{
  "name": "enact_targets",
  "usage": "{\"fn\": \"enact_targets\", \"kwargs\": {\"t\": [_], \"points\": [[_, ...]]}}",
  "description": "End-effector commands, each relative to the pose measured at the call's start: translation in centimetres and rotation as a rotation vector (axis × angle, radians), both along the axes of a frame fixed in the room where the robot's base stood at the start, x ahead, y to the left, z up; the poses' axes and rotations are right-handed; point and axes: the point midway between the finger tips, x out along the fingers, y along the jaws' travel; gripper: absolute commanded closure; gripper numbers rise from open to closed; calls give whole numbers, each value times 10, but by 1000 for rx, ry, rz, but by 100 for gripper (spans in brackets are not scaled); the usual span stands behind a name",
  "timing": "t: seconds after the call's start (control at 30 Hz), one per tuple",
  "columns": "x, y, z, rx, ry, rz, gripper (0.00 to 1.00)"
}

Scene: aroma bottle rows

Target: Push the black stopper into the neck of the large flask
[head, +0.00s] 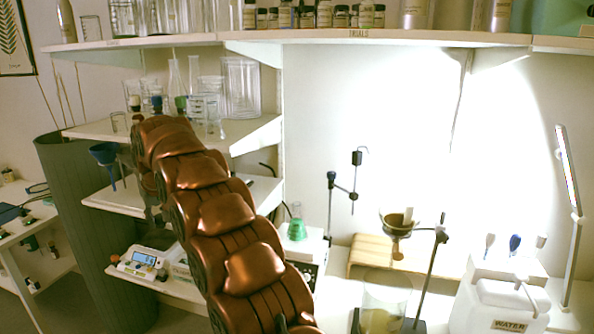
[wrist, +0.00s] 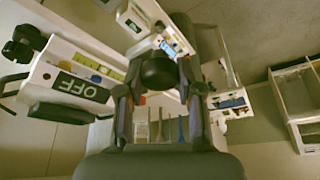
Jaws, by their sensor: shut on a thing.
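My gripper (wrist: 157,82) is shut on a round black thing, which looks like the black stopper (wrist: 158,71), held between its two fingers in the wrist view. In the head view my copper arm bends over at the left shelves, and the gripper and stopper are mostly hidden behind it. A tall clear conical flask (head: 175,82) stands on the upper left shelf among other glassware. A smaller flask with green liquid (head: 296,229) stands on the white hotplate. I cannot tell which is the large flask, and no flask neck shows clearly below the stopper.
A digital balance (head: 146,261) sits on the low left shelf, close to my arm. A blue funnel (head: 104,154) hangs at the shelf's left. A stand holds another funnel (head: 397,226) over a glass jar (head: 384,300). A water container (head: 504,305) stands at right.

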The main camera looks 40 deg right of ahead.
Motion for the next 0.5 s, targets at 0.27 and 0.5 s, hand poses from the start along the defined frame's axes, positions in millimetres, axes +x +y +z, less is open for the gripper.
{"fn": "enact_targets", "kwargs": {"t": [0.27,0.5], "points": [[0,-2,40,0,0,-3,89],[1,-5,39,-1,-7,-7,89]]}}
